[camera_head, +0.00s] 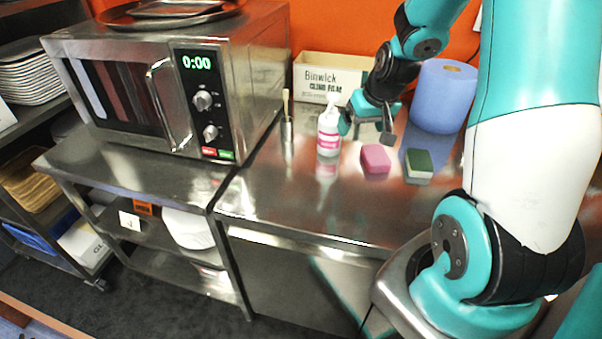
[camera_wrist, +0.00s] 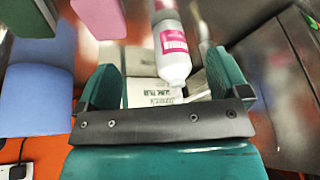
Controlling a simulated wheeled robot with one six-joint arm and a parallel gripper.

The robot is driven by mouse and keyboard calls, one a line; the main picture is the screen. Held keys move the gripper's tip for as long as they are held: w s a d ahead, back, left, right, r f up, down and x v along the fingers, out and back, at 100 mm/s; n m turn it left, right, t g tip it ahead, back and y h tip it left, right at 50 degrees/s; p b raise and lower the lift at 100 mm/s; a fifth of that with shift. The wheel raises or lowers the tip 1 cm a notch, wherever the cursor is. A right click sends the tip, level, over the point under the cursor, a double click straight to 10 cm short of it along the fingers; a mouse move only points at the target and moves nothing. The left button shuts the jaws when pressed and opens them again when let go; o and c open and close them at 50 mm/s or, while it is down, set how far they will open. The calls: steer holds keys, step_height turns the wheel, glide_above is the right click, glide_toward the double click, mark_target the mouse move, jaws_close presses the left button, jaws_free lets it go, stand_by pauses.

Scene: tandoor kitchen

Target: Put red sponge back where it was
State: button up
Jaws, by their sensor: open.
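The red sponge, pinkish-red in the head view (camera_head: 375,158), lies flat on the steel counter, right of a white spray bottle with a pink label (camera_head: 328,135). It also shows at the top of the wrist view (camera_wrist: 100,17). A green sponge with a pale layer (camera_head: 418,165) lies just right of it; its green side shows in the wrist view (camera_wrist: 27,17). My gripper (camera_head: 366,125) is open and empty, low over the counter behind the red sponge and apart from it. Its left finger is close to the bottle; I cannot tell whether they touch.
A cardboard box (camera_head: 325,80) stands behind my gripper, and a blue paper roll (camera_head: 443,97) stands to the right. A cup holding a brush (camera_head: 287,135) is left of the bottle. A microwave (camera_head: 165,85) fills the left counter. The counter's front strip is clear.

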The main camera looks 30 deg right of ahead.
steer(key=s+a+r+n+y, duration=0.1)
steer(key=a+r+n, duration=0.15)
steer(key=a, duration=0.55)
steer(key=s+a+r+n+y, duration=0.15)
steer(key=a+r, duration=0.25)
steer(key=a, duration=0.4)
steer(key=s+a+r+n+g+y, duration=0.1)
steer(key=s+a+r+n+g, duration=0.1)
steer(key=s+a, duration=0.5)
steer(key=s+a+r+n+g+y, duration=0.1)
steer(key=s+a+r+n, duration=0.3)
steer(key=s+a, duration=0.4)
steer(key=shift+s+a+r+n+g, duration=0.2)
steer(key=shift+s+a+n+g, duration=0.15)
steer(key=shift+s+g, duration=0.2)
